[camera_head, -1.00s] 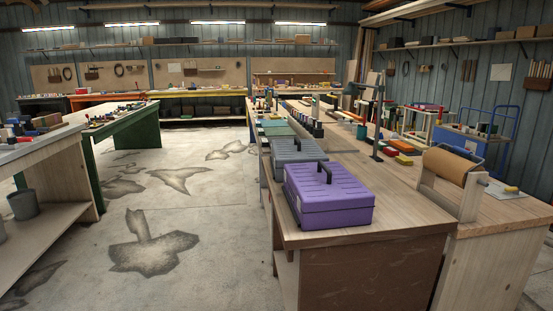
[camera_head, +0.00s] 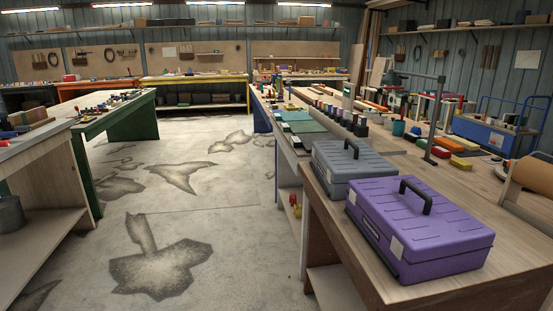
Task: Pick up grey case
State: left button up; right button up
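A grey case (camera_head: 354,168) with a dark handle on its lid lies flat on the wooden workbench (camera_head: 378,272) at the right. It sits near the bench's left edge, just behind a purple case (camera_head: 420,232). The purple case also has a dark handle and hides part of the grey case's near side. Neither of my grippers shows in the head view.
Green mats (camera_head: 303,127) and a row of small blocks lie beyond the grey case. A dark metal stand (camera_head: 433,125) and a paper roll (camera_head: 530,173) are to its right. Open concrete floor (camera_head: 235,235) lies left of the bench.

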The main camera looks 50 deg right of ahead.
aim_at(334, 164)
jog(key=z, duration=0.3)
jog(key=i, duration=1.3)
jog(key=z, duration=0.9)
